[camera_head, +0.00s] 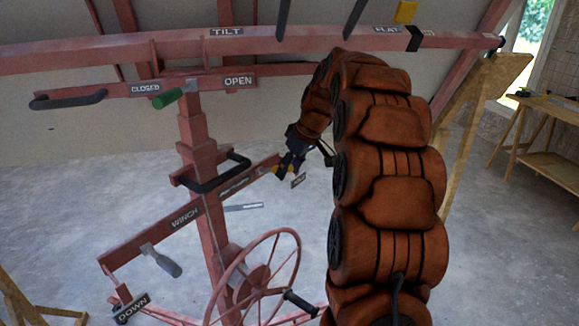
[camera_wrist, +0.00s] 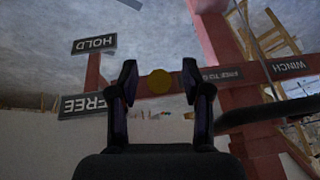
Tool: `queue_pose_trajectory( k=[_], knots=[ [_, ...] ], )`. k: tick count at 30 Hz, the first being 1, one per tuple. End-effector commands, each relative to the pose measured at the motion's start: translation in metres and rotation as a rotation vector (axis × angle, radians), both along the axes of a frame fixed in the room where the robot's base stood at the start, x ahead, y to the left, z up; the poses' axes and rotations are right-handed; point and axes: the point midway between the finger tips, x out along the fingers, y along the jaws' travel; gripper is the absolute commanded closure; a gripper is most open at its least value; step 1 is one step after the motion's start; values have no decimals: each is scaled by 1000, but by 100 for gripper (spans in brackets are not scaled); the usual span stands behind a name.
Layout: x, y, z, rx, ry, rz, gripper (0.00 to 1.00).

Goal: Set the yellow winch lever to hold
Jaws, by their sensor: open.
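The round yellow end of the winch lever (camera_wrist: 160,82) shows in the wrist view, in front of a red bar. My gripper (camera_wrist: 160,80) is open, with one dark finger on each side of the yellow end; I cannot tell whether either touches it. The wrist view is upside down and shows a HOLD plate (camera_wrist: 95,43) and a FREE plate (camera_wrist: 88,104) left of the fingers. In the head view my gripper (camera_head: 290,163) is at the right end of the red winch bar (camera_head: 225,190), beside a small plate (camera_head: 299,181). The lever is mostly hidden there.
A red post (camera_head: 200,150) carries the winch bar, with a black handle (camera_head: 215,178) close left of my gripper. A red handwheel (camera_head: 262,275) stands below. A green-gripped lever (camera_head: 168,98) and the TILT beam (camera_head: 226,39) are above. Trestles stand right.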

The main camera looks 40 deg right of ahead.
Motion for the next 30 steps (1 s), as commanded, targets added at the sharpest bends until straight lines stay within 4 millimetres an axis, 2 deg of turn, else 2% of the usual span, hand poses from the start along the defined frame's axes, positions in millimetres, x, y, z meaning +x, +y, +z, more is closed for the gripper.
queue_pose_trajectory(
  k=[8,22,30],
  knots=[
    [1,0,-1,-1,-1,0,52],
    [1,0,0,-1,-1,0,100],
    [1,0,0,-1,-1,0,100]
  ],
)
